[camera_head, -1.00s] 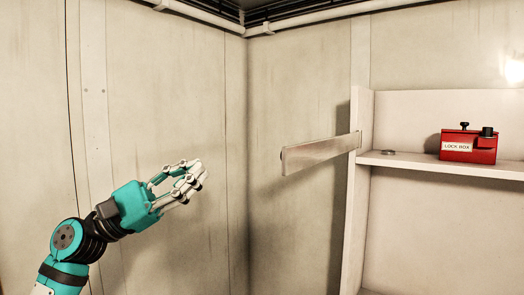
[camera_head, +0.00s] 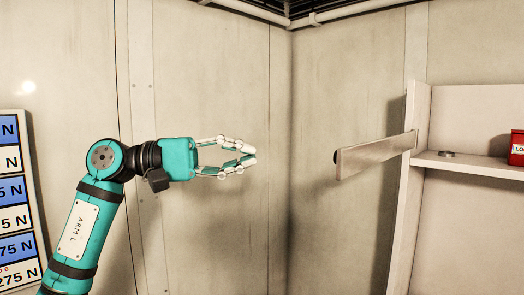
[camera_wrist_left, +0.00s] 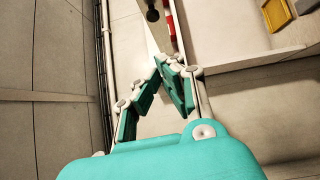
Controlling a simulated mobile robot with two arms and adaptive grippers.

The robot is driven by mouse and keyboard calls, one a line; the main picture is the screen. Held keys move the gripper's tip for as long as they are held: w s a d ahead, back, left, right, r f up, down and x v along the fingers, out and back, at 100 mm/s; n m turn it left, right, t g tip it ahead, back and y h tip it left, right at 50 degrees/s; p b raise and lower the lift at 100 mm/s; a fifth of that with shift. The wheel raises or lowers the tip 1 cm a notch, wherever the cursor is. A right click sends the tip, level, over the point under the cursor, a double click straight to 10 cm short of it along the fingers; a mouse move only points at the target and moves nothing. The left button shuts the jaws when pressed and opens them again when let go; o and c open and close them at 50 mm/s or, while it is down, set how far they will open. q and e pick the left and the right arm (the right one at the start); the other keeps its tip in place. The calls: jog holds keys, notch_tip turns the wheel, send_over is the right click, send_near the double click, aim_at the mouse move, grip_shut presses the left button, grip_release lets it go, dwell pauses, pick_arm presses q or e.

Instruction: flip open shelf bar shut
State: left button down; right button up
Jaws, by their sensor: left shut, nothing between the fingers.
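The shelf bar (camera_head: 375,155) is a flat metallic strip in the head view. It is joined to the left upright of the white shelf and sticks out to the left, swung open, with a dark knob at its free end. My left gripper (camera_head: 252,156) is left of the bar's free end, at about the same height, apart from it. Its fingertips are together and hold nothing. In the left wrist view the fingers (camera_wrist_left: 172,62) meet at the tips, and a dark knob shows beyond them at the top. My right gripper is not in view.
The white shelf (camera_head: 470,163) stands at the right, with a small round metal object (camera_head: 447,154) and a partly cut-off red lock box (camera_head: 516,147) on it. A board of blue and white labels (camera_head: 12,190) is at the left edge. The space between gripper and bar looks clear.

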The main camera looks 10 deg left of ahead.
pick_arm(q)
jog(key=s+p+x, duration=0.2)
jog(key=p+x, duration=0.3)
jog(key=x, duration=0.6)
jog(key=shift+s+d+p, duration=0.3)
jog(key=shift+s+d, duration=0.1)
